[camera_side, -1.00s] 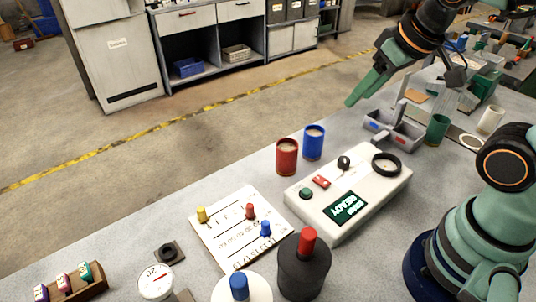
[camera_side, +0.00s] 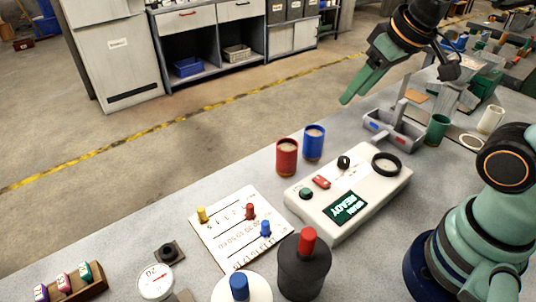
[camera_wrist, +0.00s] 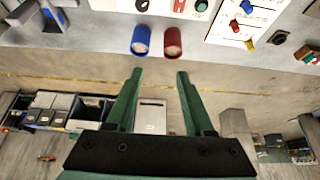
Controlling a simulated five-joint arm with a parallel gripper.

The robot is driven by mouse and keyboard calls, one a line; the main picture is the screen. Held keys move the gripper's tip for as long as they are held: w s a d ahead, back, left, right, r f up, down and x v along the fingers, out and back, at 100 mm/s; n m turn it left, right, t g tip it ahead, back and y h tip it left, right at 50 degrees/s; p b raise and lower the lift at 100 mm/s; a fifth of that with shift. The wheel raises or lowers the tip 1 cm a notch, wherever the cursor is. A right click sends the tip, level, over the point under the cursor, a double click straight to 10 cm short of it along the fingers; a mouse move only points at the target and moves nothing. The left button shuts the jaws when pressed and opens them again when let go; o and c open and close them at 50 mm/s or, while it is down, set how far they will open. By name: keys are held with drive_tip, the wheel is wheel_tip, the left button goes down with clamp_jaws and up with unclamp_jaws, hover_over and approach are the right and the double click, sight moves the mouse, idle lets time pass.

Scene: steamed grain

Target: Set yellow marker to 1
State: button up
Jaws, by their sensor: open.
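The yellow marker (camera_side: 202,214) is a small peg standing at the left end of the top row on a white board (camera_side: 213,241) with printed scales. I cannot read clearly which number it stands at. It also shows in the wrist view (camera_wrist: 250,45), near the board's edge. A red marker (camera_side: 250,211) and a blue marker (camera_side: 265,229) stand on the other rows. My gripper (camera_side: 347,99) is open and empty, high up and well away to the right of the board. In the wrist view its two green fingers (camera_wrist: 160,74) are apart with nothing between them.
A red cup (camera_side: 287,158) and a blue cup (camera_side: 314,143) stand between my gripper and the board. A white device with a READY screen (camera_side: 343,208) sits right of the board. A black red-topped container (camera_side: 304,268) stands close in front.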

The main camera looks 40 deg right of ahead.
drive_tip(key=w+a+r+g, duration=0.1)
drive_tip(key=w+a+g, duration=0.1)
drive_tip(key=w+a, duration=0.45)
drive_tip(key=n+g, duration=0.3)
hover_over(200, 208)
wheel_tip(200, 208, down, 12)
wheel_tip(200, 208, down, 12)
drive_tip(key=shift+r, duration=0.25)
clamp_jaws()
idle(0.4)
